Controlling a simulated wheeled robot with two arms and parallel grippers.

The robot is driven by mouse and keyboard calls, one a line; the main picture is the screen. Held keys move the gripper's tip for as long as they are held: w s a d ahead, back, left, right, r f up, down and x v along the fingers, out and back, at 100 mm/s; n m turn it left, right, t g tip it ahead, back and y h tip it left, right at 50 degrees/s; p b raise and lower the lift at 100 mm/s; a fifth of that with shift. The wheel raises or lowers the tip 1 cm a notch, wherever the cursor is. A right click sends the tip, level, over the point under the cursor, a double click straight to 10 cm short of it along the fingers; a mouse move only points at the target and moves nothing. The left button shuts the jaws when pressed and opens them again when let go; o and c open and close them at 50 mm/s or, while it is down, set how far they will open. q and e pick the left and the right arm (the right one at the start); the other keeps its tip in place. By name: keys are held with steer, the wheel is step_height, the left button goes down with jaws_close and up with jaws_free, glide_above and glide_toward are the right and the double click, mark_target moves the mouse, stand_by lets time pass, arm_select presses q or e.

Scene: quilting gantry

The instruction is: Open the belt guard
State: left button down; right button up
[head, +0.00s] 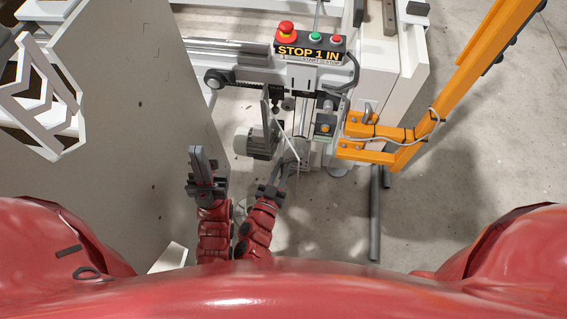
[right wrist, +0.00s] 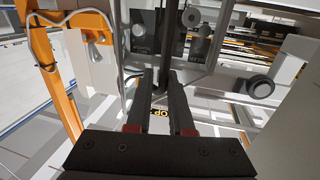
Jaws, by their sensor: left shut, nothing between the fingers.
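I cannot clearly pick out the belt guard; a thin pale plate seen nearly edge-on (head: 288,142) stands beside the grey motor (head: 257,143) in the head view. My right gripper (head: 285,175) is just below this plate, by a rounded grey part. In the right wrist view its two dark fingers (right wrist: 160,90) stand apart. A dark upright strip (right wrist: 169,45) runs down into the gap between them; I cannot tell whether they touch it. My left gripper (head: 196,158) is shut and empty, left of the motor and apart from it.
A large grey panel (head: 125,110) stands close left of my left gripper. A control box (head: 310,50) with red and green buttons is above the motor. An orange post and bracket (head: 380,140) are at the right. Open floor (head: 460,190) lies at the lower right.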

steer(key=s+r+p, duration=0.1)
steer(key=s+p, duration=0.2)
steer(key=s, duration=1.2)
steer(key=shift+s+d+r, duration=0.2)
steer(key=shift+s+r, duration=0.05)
steer(key=shift+r, duration=0.1)
